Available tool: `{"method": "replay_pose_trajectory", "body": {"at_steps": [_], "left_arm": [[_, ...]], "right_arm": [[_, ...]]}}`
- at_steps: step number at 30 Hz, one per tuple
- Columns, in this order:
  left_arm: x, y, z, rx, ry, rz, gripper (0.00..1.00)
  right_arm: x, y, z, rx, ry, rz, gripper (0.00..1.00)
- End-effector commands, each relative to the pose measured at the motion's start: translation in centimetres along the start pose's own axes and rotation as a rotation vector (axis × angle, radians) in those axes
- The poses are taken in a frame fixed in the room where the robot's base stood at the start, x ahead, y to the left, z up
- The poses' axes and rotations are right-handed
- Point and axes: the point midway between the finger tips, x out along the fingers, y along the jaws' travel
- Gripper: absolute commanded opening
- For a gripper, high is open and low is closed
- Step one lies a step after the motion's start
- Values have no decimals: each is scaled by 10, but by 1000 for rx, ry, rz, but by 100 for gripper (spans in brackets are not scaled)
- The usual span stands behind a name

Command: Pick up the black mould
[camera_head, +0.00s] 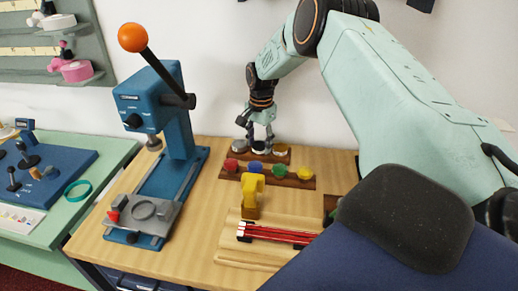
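A small wooden rack at the back of the wooden counter holds a short row of round moulds. Whether a fingertip touches a mould I cannot tell. My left gripper is not in view.
A front rack (305,183) holds red, blue, green and yellow pieces. A blue press (160,110) with an orange-knobbed lever is on the left. Bare counter lies between the press and racks.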

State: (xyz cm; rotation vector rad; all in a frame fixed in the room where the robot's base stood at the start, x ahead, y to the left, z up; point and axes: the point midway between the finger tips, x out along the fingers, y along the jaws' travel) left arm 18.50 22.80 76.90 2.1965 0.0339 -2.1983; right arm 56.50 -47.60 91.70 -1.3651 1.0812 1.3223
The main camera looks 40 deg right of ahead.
Motion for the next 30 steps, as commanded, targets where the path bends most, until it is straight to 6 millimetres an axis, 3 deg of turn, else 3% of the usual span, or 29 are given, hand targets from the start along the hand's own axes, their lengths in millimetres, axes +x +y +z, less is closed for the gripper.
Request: {"method": "replay_pose_trajectory", "body": {"at_steps": [16, 25, 30], "left_arm": [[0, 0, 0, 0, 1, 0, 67], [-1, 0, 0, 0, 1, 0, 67], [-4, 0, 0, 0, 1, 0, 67]], "right_arm": [[0, -1, 0, 0, 0, 1, 5], [-7, -2, -1, 0, 1, -2, 5], [-36, -4, -1, 0, 1, -6, 5]]}}
